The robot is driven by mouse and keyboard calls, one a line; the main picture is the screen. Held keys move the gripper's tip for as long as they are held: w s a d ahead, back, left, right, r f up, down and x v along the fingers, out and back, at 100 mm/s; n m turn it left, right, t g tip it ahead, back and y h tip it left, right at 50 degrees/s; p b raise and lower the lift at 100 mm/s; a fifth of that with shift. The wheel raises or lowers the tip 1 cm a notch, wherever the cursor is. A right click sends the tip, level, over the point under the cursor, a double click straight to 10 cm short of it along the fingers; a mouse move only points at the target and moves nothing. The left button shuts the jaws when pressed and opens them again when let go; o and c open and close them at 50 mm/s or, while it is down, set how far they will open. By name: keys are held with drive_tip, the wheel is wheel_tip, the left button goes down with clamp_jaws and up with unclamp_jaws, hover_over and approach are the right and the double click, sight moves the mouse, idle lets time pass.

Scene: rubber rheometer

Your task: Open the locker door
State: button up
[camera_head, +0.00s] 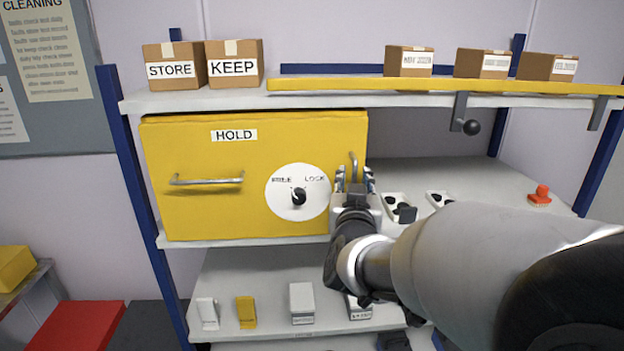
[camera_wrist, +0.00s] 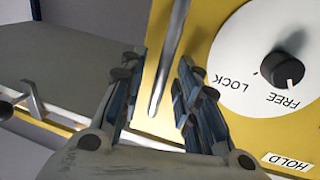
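The yellow locker (camera_head: 230,142) labelled HOLD sits on the upper shelf with its front closed. A round white dial (camera_head: 298,192) marked FREE and LOCK is on the front; in the wrist view the dial (camera_wrist: 270,55) has a black knob with its pale mark on the FREE side. A metal bar handle (camera_head: 353,166) stands upright at the front's right edge. My gripper (camera_head: 355,178) is at this handle. In the wrist view my gripper (camera_wrist: 160,82) is open, with the handle (camera_wrist: 172,55) between its fingers in the picture and gaps on both sides.
A second, horizontal handle (camera_head: 206,180) is on the locker's left side. Boxes labelled STORE (camera_head: 174,72) and KEEP (camera_head: 234,66) stand above. White fixtures (camera_head: 398,206) and a red button (camera_head: 540,194) are right of my gripper. A hook with a black ball (camera_head: 471,127) hangs above.

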drive_tip(key=shift+c, duration=0.5)
clamp_jaws()
idle(0.3)
